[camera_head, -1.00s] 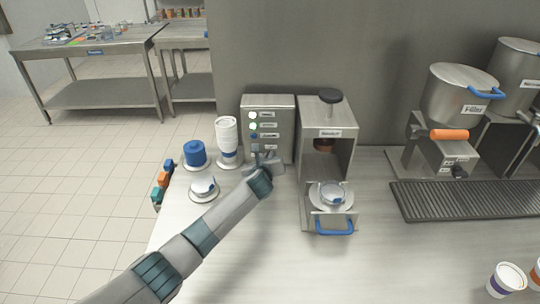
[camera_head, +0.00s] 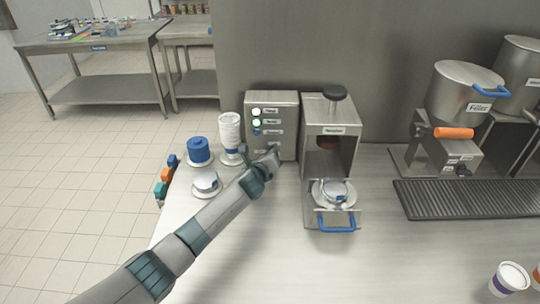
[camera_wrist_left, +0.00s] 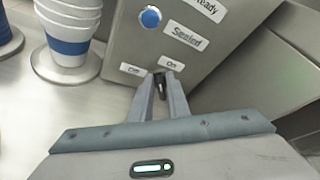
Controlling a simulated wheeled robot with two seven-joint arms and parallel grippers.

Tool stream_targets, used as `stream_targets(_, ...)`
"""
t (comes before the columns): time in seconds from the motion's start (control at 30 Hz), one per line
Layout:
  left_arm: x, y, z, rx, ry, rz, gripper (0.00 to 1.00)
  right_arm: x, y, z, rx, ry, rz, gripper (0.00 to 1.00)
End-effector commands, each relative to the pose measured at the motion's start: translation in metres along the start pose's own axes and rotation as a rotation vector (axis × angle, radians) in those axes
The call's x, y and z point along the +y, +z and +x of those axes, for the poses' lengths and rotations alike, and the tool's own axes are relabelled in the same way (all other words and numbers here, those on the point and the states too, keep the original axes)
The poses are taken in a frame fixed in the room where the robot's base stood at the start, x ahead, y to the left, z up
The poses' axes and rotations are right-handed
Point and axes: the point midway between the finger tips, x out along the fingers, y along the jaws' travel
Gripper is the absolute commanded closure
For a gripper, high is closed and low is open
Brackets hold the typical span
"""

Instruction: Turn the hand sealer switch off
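The grey control box (camera_head: 285,98) stands at the back of the counter, left of the hand sealer (camera_head: 343,108). Its front has lit indicators, a blue one and small labels. In the left wrist view a small dark switch lever (camera_wrist_left: 161,82) is low on the box's panel, with an "Off" label (camera_wrist_left: 131,69) to its left and an "On" label (camera_wrist_left: 172,64) just above right. My left gripper (camera_head: 273,153) is at the box's lower front, its narrow fingers close on both sides of the lever. The fingers partly hide the lever, so its exact position is unclear. My right gripper is not in view.
Left of the box stand a stack of white cups (camera_head: 229,131), a blue stack (camera_head: 199,151) and a silver lid stack (camera_head: 206,181). The sealer's tray with a blue handle (camera_head: 337,226) projects forward at the right. The counter's front middle is clear.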

Motion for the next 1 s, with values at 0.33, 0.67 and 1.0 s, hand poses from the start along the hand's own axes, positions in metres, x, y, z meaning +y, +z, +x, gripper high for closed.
stream_targets(0.33, 0.000, 0.000, 0.000, 0.000, 0.000, 0.001, 0.72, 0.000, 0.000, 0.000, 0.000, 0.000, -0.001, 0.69)
stream_targets(0.67, 0.000, 0.000, -0.011, 0.000, 0.000, 0.001, 0.72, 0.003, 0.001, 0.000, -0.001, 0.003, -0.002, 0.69)
stream_targets(1.0, 0.001, -0.001, -0.049, 0.000, -0.001, 0.001, 0.72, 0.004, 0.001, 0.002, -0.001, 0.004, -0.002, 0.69)
